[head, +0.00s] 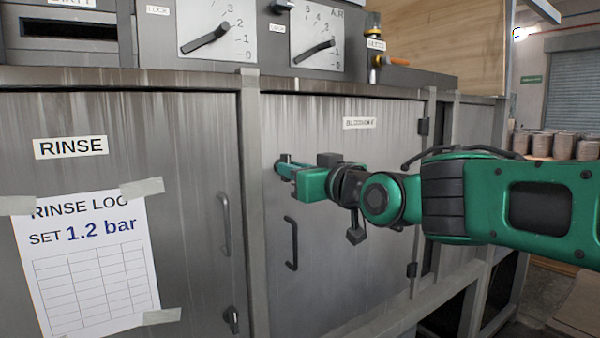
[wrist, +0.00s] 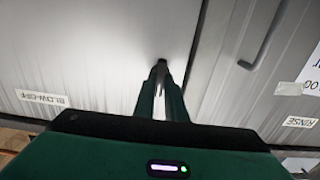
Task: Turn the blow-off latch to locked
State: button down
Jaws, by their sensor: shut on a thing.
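The blow-off door (head: 330,240) is a grey metal panel with a label (head: 359,123) near its top; the label also shows in the wrist view (wrist: 42,98). My gripper (head: 284,168) is at the door's upper left edge, its fingers shut on the small dark blow-off latch (wrist: 161,64). In the wrist view the fingertips (wrist: 160,80) meet around the latch. The fingers hide most of it, so I cannot tell which way it is turned.
The blow-off door's bar handle (head: 291,243) is below my gripper. The rinse door (head: 180,150) at left has its own handle (head: 223,222), a dark latch (head: 232,320) and a taped log sheet (head: 85,265). Dials (head: 318,45) sit above the counter edge.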

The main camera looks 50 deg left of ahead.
jog(key=shift+w+f, duration=0.25)
jog(key=shift+f, duration=0.1)
jog(key=c, duration=1.8)
grip_release()
jog(key=shift+s+r, duration=0.1)
jog(key=shift+r, duration=0.1)
jog(key=d, duration=1)
jog(key=shift+s+d, duration=0.35)
jog(key=shift+d, duration=0.05)
